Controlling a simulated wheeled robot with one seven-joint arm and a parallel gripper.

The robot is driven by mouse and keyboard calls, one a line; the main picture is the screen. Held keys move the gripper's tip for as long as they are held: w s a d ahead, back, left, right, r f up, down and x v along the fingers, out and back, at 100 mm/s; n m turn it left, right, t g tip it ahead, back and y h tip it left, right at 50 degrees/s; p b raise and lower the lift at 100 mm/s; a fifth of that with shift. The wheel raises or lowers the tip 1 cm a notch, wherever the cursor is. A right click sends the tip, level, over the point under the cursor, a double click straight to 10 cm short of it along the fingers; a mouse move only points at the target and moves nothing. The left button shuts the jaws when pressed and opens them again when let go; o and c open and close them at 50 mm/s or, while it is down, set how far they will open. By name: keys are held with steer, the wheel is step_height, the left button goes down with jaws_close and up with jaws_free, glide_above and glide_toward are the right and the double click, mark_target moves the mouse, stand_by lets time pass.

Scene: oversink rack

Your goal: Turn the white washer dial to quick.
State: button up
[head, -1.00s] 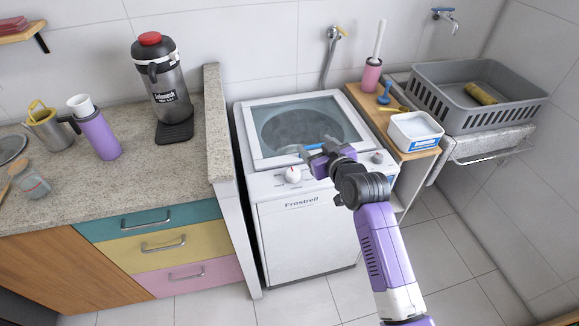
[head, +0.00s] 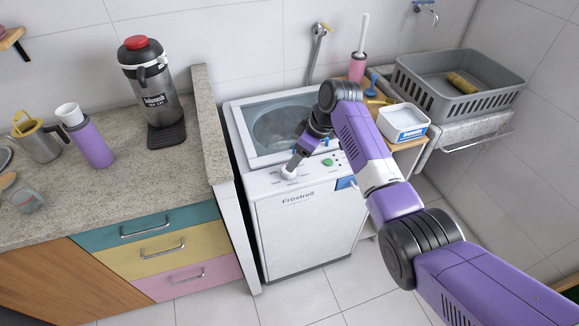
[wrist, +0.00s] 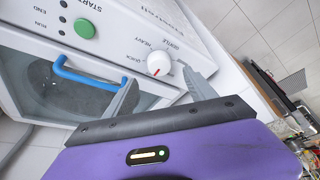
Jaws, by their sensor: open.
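The white washer (head: 300,228) stands between the counter and a low shelf. Its white dial (head: 289,172) is on the left of the control panel. The mark does not line up clearly with any word. My gripper (head: 295,164) is over the panel at the dial. In the wrist view my open gripper (wrist: 160,80) has one finger on each side of the dial. I cannot tell whether they touch it.
A green start button (wrist: 85,28) and a blue handle (wrist: 85,76) on the washer lid are close to my fingers. The stone counter (head: 130,190) is left of the washer. A white tub (head: 403,122) and grey basket (head: 460,85) are to the right.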

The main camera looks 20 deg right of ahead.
steer(key=shift+x, duration=3.4)
steer(key=shift+c, duration=0.3)
steer(key=c, duration=1.3)
